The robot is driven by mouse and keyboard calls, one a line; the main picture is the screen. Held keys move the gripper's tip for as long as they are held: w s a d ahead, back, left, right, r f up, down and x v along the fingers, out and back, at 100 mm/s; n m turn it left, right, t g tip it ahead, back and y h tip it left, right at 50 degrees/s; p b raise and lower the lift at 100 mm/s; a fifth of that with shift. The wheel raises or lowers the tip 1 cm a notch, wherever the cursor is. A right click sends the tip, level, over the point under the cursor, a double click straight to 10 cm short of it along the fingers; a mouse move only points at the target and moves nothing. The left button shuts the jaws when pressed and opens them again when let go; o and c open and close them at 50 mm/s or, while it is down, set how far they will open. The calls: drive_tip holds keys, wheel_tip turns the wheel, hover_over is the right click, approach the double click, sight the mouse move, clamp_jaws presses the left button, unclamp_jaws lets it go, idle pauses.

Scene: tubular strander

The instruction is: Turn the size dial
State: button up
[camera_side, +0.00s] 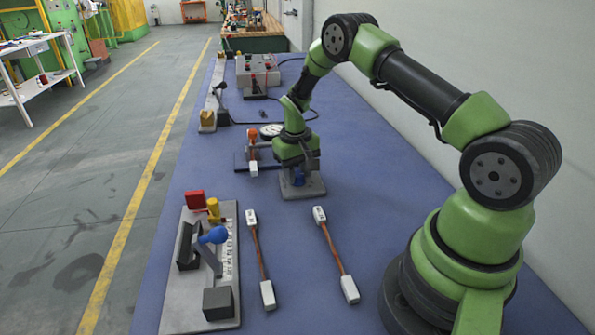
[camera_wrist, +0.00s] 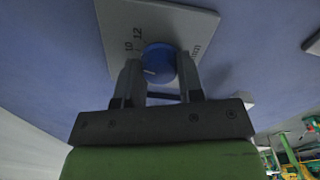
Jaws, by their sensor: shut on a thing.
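The size dial is a round blue knob (camera_wrist: 157,57) with a pale pointer line, on a grey plate (camera_wrist: 192,22) marked 10, 12 and mm. My gripper (camera_wrist: 160,72) has one finger on each side of the knob and is shut on it. The pointer line lies near the lower left of the knob, and other marks are hidden by the fingers. In the side view my gripper points down over the grey dial base (camera_side: 303,191), and the knob is mostly hidden there.
A grey fixture with a blue-ball lever (camera_side: 213,236) stands at the front left. Two cable pieces with white ends (camera_side: 259,253) (camera_side: 334,250) lie in front of the dial base. A round gauge (camera_side: 271,131) and a grey control box (camera_side: 258,70) are behind. Blue table shows between them.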

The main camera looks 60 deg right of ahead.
drive_tip(key=o, duration=0.9)
drive_tip(key=r, duration=1)
drive_tip(key=shift+w+a, duration=0.1)
drive_tip(key=shift+a, duration=0.1)
